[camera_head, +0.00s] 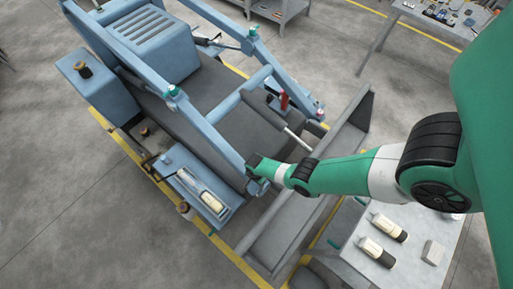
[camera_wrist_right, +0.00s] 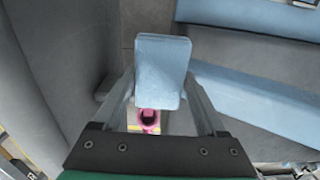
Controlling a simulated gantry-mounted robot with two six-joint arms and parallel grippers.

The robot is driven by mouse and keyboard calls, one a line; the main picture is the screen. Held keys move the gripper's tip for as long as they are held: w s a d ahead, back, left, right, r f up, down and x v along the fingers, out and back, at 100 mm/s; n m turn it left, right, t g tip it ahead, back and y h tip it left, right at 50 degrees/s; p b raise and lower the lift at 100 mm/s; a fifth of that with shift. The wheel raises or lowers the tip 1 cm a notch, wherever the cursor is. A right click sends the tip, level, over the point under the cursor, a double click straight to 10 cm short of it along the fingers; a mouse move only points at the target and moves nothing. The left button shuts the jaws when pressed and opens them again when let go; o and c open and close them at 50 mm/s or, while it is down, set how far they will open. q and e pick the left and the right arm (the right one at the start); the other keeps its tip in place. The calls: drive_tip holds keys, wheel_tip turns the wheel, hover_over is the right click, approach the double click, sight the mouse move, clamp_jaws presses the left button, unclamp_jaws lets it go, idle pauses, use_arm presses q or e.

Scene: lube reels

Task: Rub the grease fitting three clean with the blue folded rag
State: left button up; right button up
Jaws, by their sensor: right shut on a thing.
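My right gripper (camera_wrist_right: 160,100) is shut on the blue folded rag (camera_wrist_right: 162,65), a pale blue pad standing up between the fingers. In the head view my right gripper (camera_head: 257,172) is at the front end of the blue loader's near lift arm (camera_head: 215,133). A pink ringed part with a dark centre (camera_wrist_right: 149,118) shows just below the rag in the wrist view. I cannot tell whether the rag touches it, or whether it is grease fitting three. My left gripper is not in view.
The loader's grey bucket (camera_head: 330,160) lies right of and below my gripper. A grey table (camera_head: 400,270) at lower right holds two pale bottles and a grey block (camera_head: 433,252). Open floor lies at left.

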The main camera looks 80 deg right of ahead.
drive_tip(key=shift+s, duration=0.1)
drive_tip(key=shift+s+a+f+p, duration=0.1)
drive_tip(key=shift+s+a+p, duration=0.2)
drive_tip(key=shift+s, duration=0.2)
drive_tip(key=shift+s+a+p, duration=0.25)
drive_tip(key=shift+s+p, duration=0.05)
drive_tip(key=shift+s, duration=0.2)
drive_tip(key=shift+w, duration=0.1)
drive_tip(key=shift+w+d+f+b, duration=0.1)
drive_tip(key=shift+w+d+b, duration=0.1)
drive_tip(key=shift+b, duration=0.1)
drive_tip(key=shift+w+d+r+b, duration=0.2)
drive_tip(key=shift+w+d+b, duration=0.2)
drive_tip(key=shift+w, duration=0.4)
drive_tip(key=shift+s, duration=0.1)
